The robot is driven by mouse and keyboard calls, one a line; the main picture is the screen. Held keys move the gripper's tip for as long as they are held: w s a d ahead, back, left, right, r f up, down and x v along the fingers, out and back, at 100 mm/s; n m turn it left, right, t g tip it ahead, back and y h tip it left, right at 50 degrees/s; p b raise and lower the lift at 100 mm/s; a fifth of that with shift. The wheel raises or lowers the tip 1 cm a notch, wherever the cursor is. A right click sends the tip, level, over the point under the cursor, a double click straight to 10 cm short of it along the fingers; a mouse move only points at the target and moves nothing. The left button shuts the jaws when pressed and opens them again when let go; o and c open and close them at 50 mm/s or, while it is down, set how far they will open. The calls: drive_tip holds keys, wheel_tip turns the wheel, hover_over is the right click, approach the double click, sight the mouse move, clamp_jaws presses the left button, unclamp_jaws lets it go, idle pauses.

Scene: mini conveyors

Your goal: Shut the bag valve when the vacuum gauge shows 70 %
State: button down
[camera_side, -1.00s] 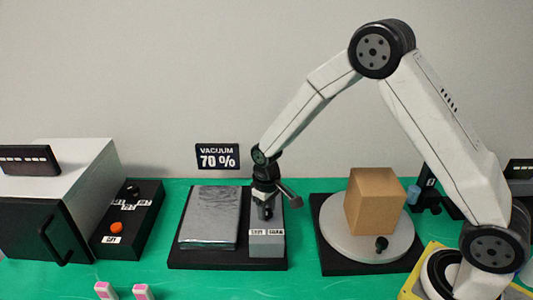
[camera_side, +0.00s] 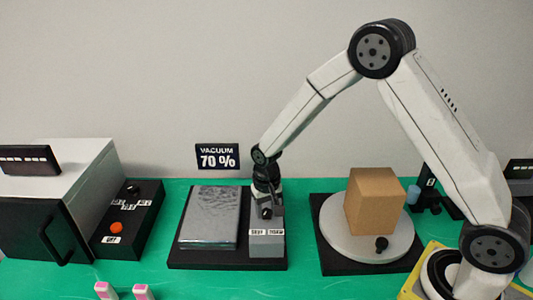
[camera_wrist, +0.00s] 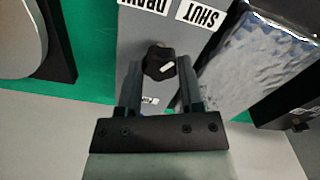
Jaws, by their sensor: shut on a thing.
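The vacuum gauge (camera_side: 217,157) reads 70 % in the side view. The silver bag (camera_side: 210,216) lies flat on a black base, left of the grey valve block (camera_side: 265,246). The block carries two labels on its front end, and the wrist view shows the SHUT label (camera_wrist: 201,13) upside down. My gripper (camera_side: 266,207) points down over the block and is shut on the black valve knob (camera_wrist: 158,57). The knob sits between both fingers (camera_wrist: 159,85). Its white mark leans up and right in the wrist view, towards the SHUT label's side.
A cardboard box (camera_side: 374,205) stands on a round turntable (camera_side: 345,245) to the right. A black control box (camera_side: 126,220) with an orange button and a grey cabinet (camera_side: 75,165) stand left. Two pink-topped white pieces (camera_side: 122,291) lie in front. Green table shows between the stations.

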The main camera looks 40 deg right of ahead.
sight(267, 211)
drive_tip(key=shift+c, duration=1.2)
unclamp_jaws()
drive_tip(key=shift+r, duration=0.15)
drive_tip(key=shift+r, duration=3.75)
drive_tip(key=shift+s, duration=0.1)
drive_tip(key=shift+s+d+r, duration=0.15)
drive_tip(key=shift+s+r, duration=0.05)
drive_tip(key=shift+s, duration=0.2)
drive_tip(key=s+d+n+t, duration=0.1)
drive_tip(key=s+n, duration=0.1)
drive_tip(key=s, duration=0.5)
drive_tip(key=s+d+r+n+t, duration=0.1)
drive_tip(key=s+d+n, duration=0.1)
drive_tip(key=s, duration=0.6)
drive_tip(key=shift+s+r+t, duration=0.2)
drive_tip(key=shift+r+t, duration=0.1)
